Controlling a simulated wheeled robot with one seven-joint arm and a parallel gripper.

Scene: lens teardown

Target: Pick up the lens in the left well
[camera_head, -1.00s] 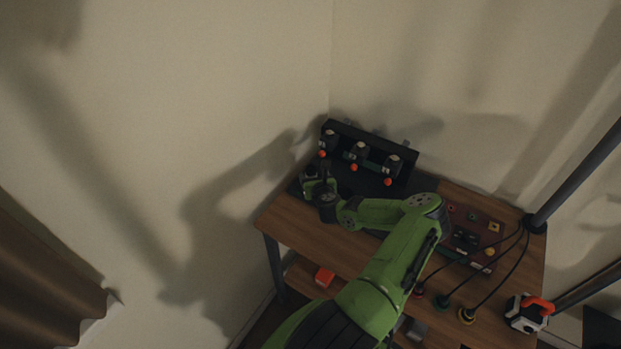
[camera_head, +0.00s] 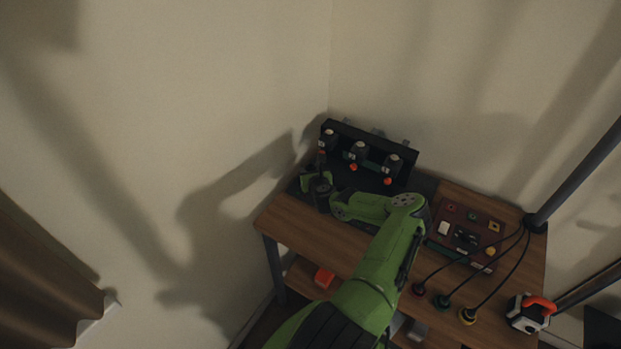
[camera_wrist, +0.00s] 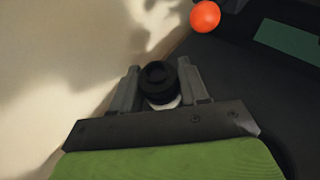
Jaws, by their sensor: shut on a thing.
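My gripper (camera_wrist: 158,88) is shut on a round black lens (camera_wrist: 156,80), held between its two grey fingers in the wrist view. A pale rim shows under the lens. In the head view my gripper (camera_head: 321,160) is in front of the left station (camera_head: 328,141) of the black rack at the back of the table. The held lens cannot be made out in the head view, and the left well is hidden.
The black rack (camera_head: 348,130) carries a middle station (camera_head: 359,150) and a right station (camera_head: 392,162), with orange balls. One orange ball (camera_wrist: 205,16) shows in the wrist view. A maroon board (camera_head: 487,227) with small parts lies at right.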

